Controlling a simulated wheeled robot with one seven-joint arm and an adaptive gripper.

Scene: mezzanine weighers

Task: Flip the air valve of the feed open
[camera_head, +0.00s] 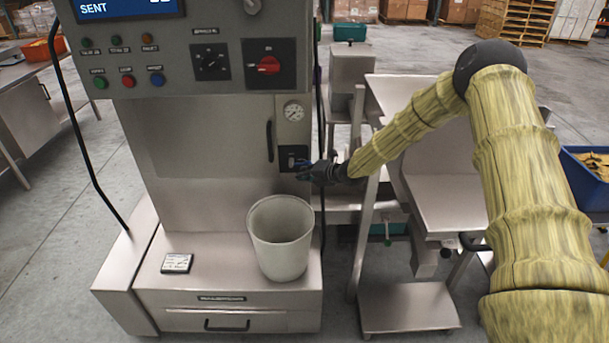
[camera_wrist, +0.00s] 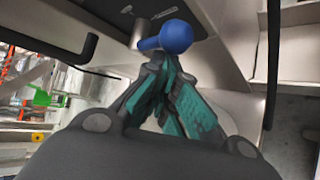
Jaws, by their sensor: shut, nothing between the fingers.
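The air valve (camera_head: 291,154) is a small dark unit on the front of the grey cabinet, below a round gauge (camera_head: 293,111). Its blue lever (camera_head: 302,163) lies right by my fingertips in the head view. In the wrist view the lever's rounded blue end (camera_wrist: 176,37) sits just beyond the fingertips. My gripper (camera_head: 310,171) reaches the valve from the right. In the wrist view its teal-padded fingers (camera_wrist: 166,68) converge at the tips, with nothing between them. The tips look close to the lever; I cannot tell whether they touch it.
A black door handle (camera_head: 269,141) is left of the valve. A pale bin (camera_head: 281,238) and a small display unit (camera_head: 177,263) stand on the cabinet's base ledge. A red rotary switch (camera_head: 268,65) and buttons are above. A steel hopper frame (camera_head: 440,190) stands right, under my arm.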

